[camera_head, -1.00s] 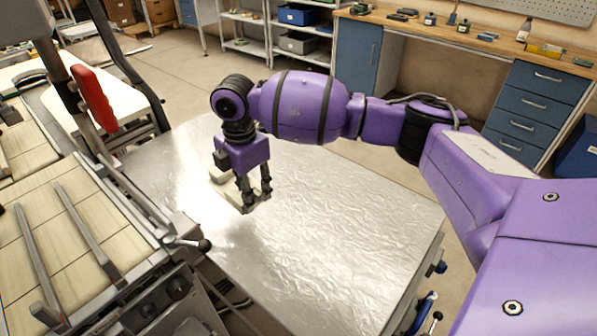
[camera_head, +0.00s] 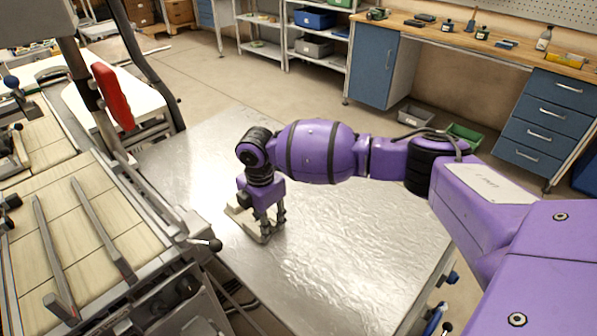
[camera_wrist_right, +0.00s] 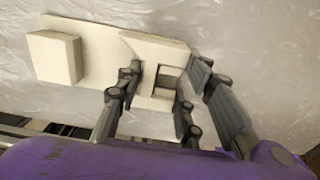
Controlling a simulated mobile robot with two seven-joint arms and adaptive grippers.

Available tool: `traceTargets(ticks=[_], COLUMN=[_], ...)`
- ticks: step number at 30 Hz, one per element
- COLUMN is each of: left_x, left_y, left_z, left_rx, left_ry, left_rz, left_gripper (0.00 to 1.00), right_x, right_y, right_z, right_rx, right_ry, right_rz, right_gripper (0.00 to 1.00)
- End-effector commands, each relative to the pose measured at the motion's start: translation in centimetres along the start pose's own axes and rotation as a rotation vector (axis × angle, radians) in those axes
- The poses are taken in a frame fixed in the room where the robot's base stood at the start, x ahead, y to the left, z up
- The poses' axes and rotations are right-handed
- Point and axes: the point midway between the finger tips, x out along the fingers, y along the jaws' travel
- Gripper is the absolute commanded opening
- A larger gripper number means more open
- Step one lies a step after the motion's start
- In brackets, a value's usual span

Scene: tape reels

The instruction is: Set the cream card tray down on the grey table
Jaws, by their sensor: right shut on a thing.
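The cream card tray (camera_wrist_right: 96,58) is a flat pale plate with a raised block at its left end and a hollow raised part at its right. In the head view it shows partly (camera_head: 240,217), behind and below my right gripper (camera_head: 269,230). My right gripper is shut on the tray's hollow part, with its fingers either side in the wrist view (camera_wrist_right: 165,80). The tray looks level and low over the grey table (camera_head: 330,240), near its left part. I cannot tell whether it touches the table. My left gripper is not in view.
The table is bare to the right of the tray. A machine with a tiled bed (camera_head: 90,240) and a black-knobbed lever (camera_head: 214,245) stands close along the table's left edge. A workbench with blue drawers (camera_head: 540,122) and a shelf rack (camera_head: 315,45) stand behind.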

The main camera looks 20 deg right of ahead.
Motion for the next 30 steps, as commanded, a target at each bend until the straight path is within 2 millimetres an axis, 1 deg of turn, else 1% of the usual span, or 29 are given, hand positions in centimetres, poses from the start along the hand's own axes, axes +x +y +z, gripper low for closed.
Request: traceTargets(ticks=[3,7,8,12,20,23,26,30], left_x=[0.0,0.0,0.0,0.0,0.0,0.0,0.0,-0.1], left_y=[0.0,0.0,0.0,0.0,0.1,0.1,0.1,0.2], left_z=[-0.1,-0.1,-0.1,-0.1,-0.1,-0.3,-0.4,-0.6], left_rx=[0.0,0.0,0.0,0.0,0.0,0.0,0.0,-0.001], left_ry=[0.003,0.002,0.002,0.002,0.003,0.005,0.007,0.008], left_rz=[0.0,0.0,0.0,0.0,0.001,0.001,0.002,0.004], left_gripper=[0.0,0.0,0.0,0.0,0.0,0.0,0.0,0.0], right_x=[-0.2,0.2,0.2,0.1,0.1,-0.3,-1.5,-4.4], right_y=[0.1,0.1,0.1,0.1,0.1,0.2,0.2,0.3], right_z=[0.0,0.0,0.0,0.0,0.0,0.1,0.1,0.1], right_rx=[-0.001,0.0,-0.001,-0.001,-0.001,-0.001,0.0,-0.002], right_ry=[-0.001,-0.001,-0.001,-0.001,-0.002,-0.002,-0.002,-0.003], right_rz=[0.003,0.002,0.002,0.003,0.003,0.004,0.005,0.009], right_gripper=[0.07,0.07,0.36,0.54,0.54,0.54,0.54,0.54])
